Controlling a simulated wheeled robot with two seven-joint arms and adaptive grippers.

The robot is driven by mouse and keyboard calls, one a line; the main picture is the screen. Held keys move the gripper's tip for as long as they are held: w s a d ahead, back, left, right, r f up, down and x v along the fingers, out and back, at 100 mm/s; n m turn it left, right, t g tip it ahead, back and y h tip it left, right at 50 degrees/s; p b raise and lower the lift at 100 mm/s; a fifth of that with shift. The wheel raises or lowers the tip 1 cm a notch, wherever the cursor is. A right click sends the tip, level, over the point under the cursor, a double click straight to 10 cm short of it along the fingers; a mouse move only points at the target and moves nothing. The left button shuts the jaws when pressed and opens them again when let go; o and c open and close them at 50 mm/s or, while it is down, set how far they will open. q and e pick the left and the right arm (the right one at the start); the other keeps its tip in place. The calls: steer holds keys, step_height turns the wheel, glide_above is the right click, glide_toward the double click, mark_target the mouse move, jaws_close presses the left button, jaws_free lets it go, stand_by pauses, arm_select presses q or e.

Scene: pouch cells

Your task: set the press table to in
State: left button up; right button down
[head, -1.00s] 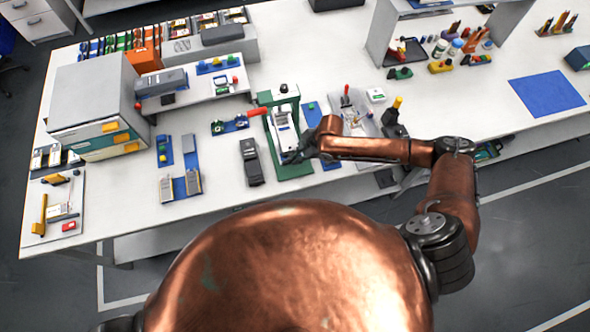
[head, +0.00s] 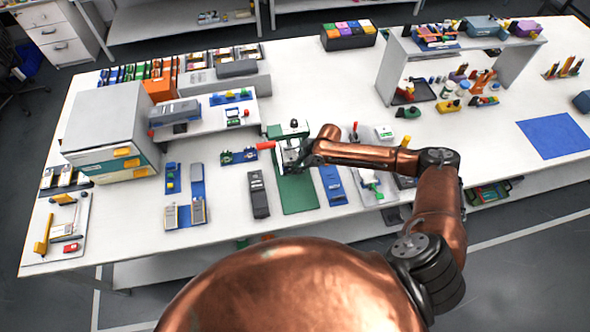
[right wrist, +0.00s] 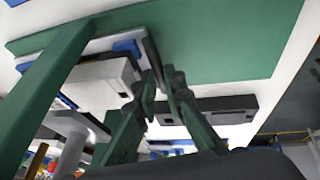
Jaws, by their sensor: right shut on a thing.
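The green press (head: 299,196) stands on the white table, with a red-handled lever (head: 265,146) on its left. Its light sliding press table (head: 289,155) sits back between the posts, and the front of the green base is bare. My right gripper (head: 303,157) is at the front right of the press table, partly covering it. In the right wrist view, the fingers (right wrist: 160,84) are closed at the dark front edge of the press table (right wrist: 104,76). The exact contact is partly hidden. My left gripper is not in view.
A dark device (head: 259,194) stands left of the press and a blue strip (head: 332,186) lies to its right. A grey tray with tools (head: 366,188) is further right. A grey cabinet (head: 105,135) stands at the left. The blue mat (head: 555,137) is clear.

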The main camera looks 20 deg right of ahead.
steer(key=shift+w+d+r, duration=0.1)
steer(key=shift+w+r, duration=0.05)
steer(key=shift+w, duration=0.1)
steer(key=c, duration=2.3)
jaws_free()
steer(key=shift+w, duration=0.1)
steer(key=v, duration=1.2)
